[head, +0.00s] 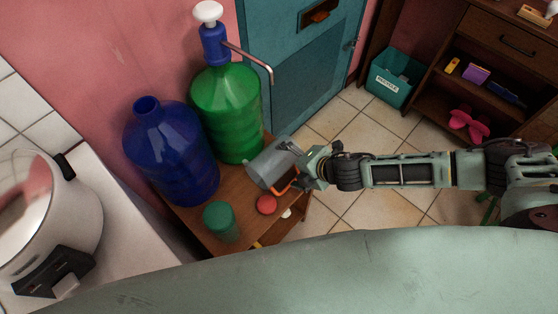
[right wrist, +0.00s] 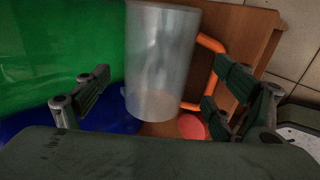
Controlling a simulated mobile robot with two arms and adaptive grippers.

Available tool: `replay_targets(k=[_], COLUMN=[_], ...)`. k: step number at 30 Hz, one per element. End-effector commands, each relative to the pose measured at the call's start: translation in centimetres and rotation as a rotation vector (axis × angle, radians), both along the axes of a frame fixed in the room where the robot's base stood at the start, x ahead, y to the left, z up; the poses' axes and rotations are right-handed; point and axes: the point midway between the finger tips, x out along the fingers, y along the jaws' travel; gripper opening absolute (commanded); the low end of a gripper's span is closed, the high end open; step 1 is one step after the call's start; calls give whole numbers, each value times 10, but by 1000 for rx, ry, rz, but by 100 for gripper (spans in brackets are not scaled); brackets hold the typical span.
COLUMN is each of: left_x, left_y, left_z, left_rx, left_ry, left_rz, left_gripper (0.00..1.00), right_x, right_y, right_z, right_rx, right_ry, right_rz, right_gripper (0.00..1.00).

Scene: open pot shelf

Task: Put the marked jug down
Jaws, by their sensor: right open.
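A clear grey jug (head: 268,166) with an orange handle is at the right part of the small wooden table (head: 191,217), in front of the green bottle. In the head view it looks tilted, and I cannot tell whether its base rests on the wood. No mark on it can be made out. My right gripper (head: 306,166) is open at the jug's right side. In the right wrist view the jug (right wrist: 160,60) lies ahead between the spread fingers, with its handle (right wrist: 207,45) near the right finger. Whether a finger touches it is unclear. My left gripper is out of view.
A green bottle (head: 225,115) with a pump and a blue bottle (head: 172,155) stand behind and left on the table. A green cup (head: 220,221) and a round red object (head: 266,204) are near the front. A white cooker (head: 45,215) stands at left.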

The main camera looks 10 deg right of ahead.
Motion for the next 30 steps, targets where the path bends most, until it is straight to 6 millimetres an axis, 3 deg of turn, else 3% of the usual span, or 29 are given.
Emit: replay_targets(k=[15, 24, 30], left_x=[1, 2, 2], left_y=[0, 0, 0], left_z=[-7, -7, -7], left_rx=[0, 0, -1], left_ry=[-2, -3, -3], left_rz=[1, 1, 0], left_gripper=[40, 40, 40], right_x=[38, 41, 41], right_y=[30, 32, 32], right_z=[-46, -49, -49], right_rx=[3, 3, 4], right_ry=[1, 2, 2], right_rz=[0, -1, -1], right_gripper=[87, 87, 70])
